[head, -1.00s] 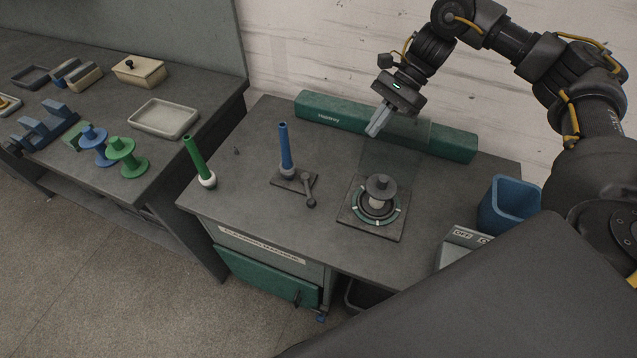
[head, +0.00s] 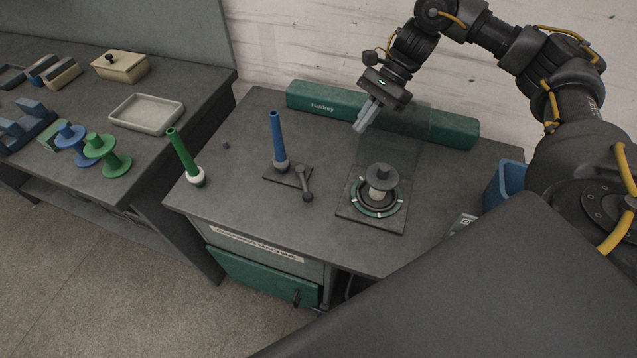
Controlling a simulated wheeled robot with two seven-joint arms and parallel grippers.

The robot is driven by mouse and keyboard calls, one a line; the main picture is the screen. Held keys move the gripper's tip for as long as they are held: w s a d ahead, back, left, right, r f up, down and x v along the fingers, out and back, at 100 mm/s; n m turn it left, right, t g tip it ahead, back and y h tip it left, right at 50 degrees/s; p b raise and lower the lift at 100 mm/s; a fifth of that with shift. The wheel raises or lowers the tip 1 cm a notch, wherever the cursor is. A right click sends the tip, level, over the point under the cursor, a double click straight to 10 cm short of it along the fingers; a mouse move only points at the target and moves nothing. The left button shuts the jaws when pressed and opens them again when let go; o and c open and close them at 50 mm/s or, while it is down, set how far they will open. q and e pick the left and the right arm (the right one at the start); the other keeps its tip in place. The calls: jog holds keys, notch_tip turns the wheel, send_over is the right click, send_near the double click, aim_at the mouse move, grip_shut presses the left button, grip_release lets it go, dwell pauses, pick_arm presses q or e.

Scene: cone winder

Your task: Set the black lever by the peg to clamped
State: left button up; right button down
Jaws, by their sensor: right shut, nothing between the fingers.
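The black lever (head: 306,187) sits on a small dark base plate (head: 283,178) on the machine top, its knob end toward the front edge. The blue peg (head: 277,140) stands upright on the same plate, just left of the lever. My right gripper (head: 360,129) is shut and empty, held above the machine top to the right of and behind the peg and lever, touching neither. My left gripper is not in view.
A round spindle unit (head: 380,187) with a clear guard behind it stands right of the lever. A green cone (head: 181,152) stands at left. A green bar (head: 330,105) runs along the back, and a blue bin (head: 502,185) is at right. The front middle is clear.

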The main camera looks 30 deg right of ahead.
jog(key=p, duration=0.3)
send_near(304, 184)
jog(key=s+a+f, duration=0.1)
jog(key=f, duration=0.1)
jog(key=s+a+f, duration=0.1)
jog(key=f, duration=0.1)
jog(key=s+a+f, duration=0.1)
jog(key=f, duration=0.1)
jog(key=shift+s, duration=0.35)
